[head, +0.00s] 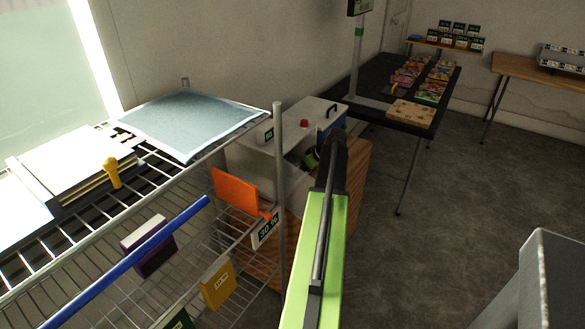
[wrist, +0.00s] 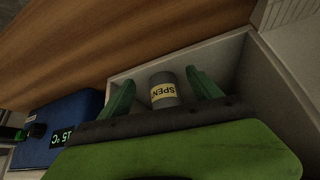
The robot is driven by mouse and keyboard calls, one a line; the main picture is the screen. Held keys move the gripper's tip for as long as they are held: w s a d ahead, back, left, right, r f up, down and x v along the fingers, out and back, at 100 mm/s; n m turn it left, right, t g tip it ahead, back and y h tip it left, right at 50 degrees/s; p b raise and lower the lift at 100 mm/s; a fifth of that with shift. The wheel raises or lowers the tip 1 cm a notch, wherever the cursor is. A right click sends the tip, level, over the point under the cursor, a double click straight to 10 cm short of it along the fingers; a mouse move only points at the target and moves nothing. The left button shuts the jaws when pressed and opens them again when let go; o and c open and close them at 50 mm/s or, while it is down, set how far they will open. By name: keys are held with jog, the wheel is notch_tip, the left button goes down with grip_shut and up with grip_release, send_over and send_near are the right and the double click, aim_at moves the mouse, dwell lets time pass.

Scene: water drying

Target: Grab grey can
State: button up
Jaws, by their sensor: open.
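The grey can (wrist: 165,80) shows in the wrist view with a yellowish label reading "SPENT", upside down in the picture. It is inside a pale, open-fronted compartment (wrist: 232,52). My gripper (wrist: 160,78) is open, with one green finger on each side of the can. Gaps show between the fingers and the can, and I cannot tell how deep the can sits between them. In the head view my green arm reaches out to the white cabinet (head: 285,128), and the can is hidden there.
A blue box with a 15 °C display (wrist: 75,125) is left of the compartment in the wrist view. A brown wooden surface (wrist: 120,45) lies along it. In the head view a wire rack (head: 278,190) stands left of my arm. Open floor (head: 430,200) lies right.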

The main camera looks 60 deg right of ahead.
aim_at(297, 161)
jog(key=shift+w+d, duration=0.2)
jog(key=shift+w, duration=0.6)
jog(key=w, duration=0.2)
jog(key=w+d, duration=0.1)
jog(key=w, duration=0.1)
jog(key=shift+b+x, duration=0.65)
jog(key=shift+x, duration=0.15)
jog(key=shift+w+a+r, duration=0.1)
jog(key=c, duration=1.5)
jog(key=shift+r, duration=0.1)
jog(key=shift+c, duration=0.2)
